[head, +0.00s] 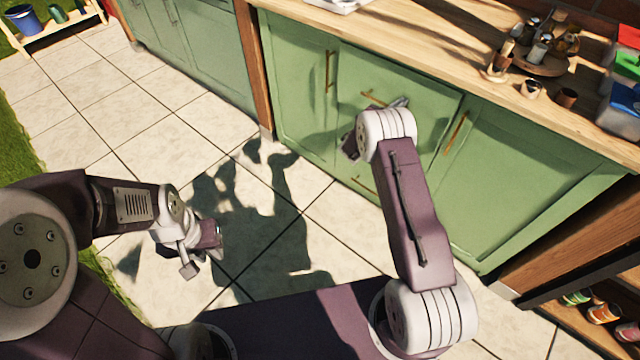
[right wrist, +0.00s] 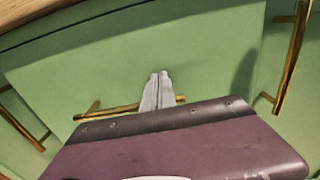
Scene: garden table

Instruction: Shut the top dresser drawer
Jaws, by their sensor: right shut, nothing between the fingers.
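The green dresser (head: 310,100) has a top drawer (head: 420,85) with a brass handle (head: 373,98). The drawer front (right wrist: 150,55) fills much of the right wrist view, and its handle (right wrist: 105,110) runs behind my fingers. The front looks nearly flush; I cannot tell whether a small gap is left. My right gripper (right wrist: 160,75) is shut and empty, with its fingertips at the drawer front just above the handle. In the head view it is partly hidden by my wrist. My left gripper (head: 203,262) hangs over the tiles, away from the dresser; its opening is unclear.
Side doors with upright handles (head: 330,70) (head: 455,133) flank the drawer, and a lower handle (head: 364,187) sits below. The wooden countertop (head: 420,55) carries cups, a round tray (head: 540,65) and coloured bins (head: 625,95). The tiled floor (head: 130,130) at left is clear.

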